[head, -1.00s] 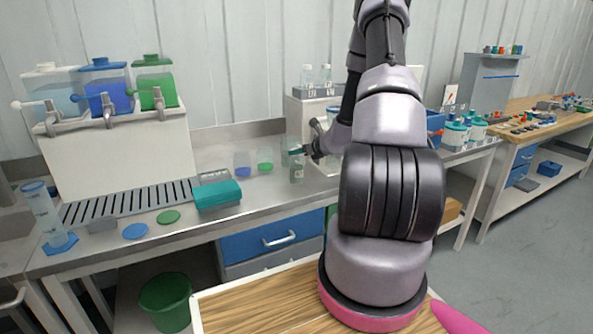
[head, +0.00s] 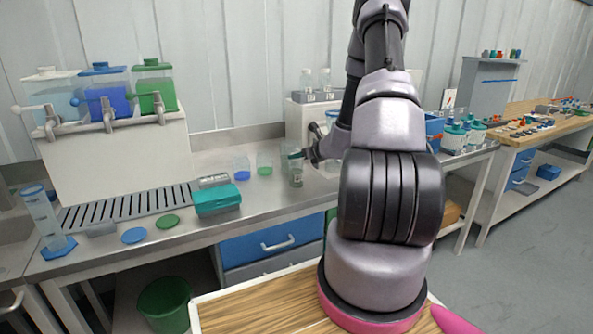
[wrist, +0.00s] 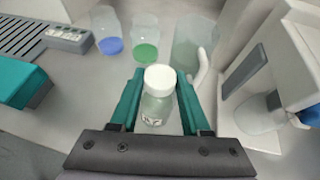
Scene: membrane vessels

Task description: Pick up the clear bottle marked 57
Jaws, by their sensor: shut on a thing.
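A small clear bottle with a white cap (wrist: 156,108) stands between the teal fingers of my gripper (wrist: 158,100) in the wrist view. Its front label carries dark marks too small to read surely. My gripper is shut on the bottle, with one finger on each side below the cap. In the head view the bottle (head: 296,178) hangs at or just above the steel bench, below my gripper (head: 297,157). I cannot tell whether its base touches the bench.
A clear vessel with blue liquid (wrist: 110,35) and one with green (wrist: 146,40) stand beyond the bottle, near a large clear jug (wrist: 192,45). A teal box (head: 217,200) lies left. Two clear bottles (head: 316,78) stand on the white unit at the back.

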